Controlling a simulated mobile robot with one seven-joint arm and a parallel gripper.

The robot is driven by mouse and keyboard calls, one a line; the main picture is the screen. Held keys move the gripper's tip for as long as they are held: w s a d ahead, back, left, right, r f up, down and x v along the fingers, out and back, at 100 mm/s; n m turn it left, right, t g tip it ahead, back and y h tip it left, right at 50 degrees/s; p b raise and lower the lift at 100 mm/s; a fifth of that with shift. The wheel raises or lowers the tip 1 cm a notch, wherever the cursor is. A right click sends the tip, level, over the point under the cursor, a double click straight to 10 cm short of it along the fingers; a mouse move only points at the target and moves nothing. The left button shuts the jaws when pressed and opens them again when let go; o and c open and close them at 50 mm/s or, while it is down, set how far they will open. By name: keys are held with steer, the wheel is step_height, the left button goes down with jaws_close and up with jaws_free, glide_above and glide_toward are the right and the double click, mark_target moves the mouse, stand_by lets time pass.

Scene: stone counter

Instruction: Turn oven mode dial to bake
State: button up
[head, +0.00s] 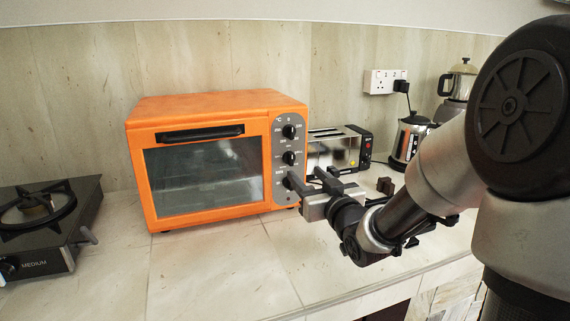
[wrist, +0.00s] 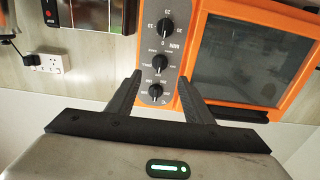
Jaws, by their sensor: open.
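The orange toaster oven (head: 218,96) stands on the counter with its door shut. Its grey control panel has three black dials in a column. The middle dial (head: 289,157), which appears to be the mode dial, also shows in the inverted wrist view (wrist: 160,63); its setting is too small to read. My gripper (head: 304,180) is in front of the panel near the lowest dial. In the wrist view my open, empty gripper (wrist: 161,77) has a finger toward each side of the panel. The middle dial lies just beyond the fingertips; contact cannot be told.
The top temperature dial (head: 289,132) and the bottom timer dial (wrist: 164,26) are close to the middle one. A toaster (head: 338,149) stands right of the oven, with a kettle (head: 409,137) beyond. A gas stove (head: 40,222) is at left. The counter before the oven is clear.

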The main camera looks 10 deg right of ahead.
mark_target(292, 161)
steer(key=w, duration=0.3)
steer(key=w+a+b, duration=0.1)
steer(key=w, duration=0.5)
steer(key=shift+w+a, duration=0.1)
steer(key=shift+a, duration=0.3)
steer(key=c, duration=1)
steer(key=shift+c, duration=0.2)
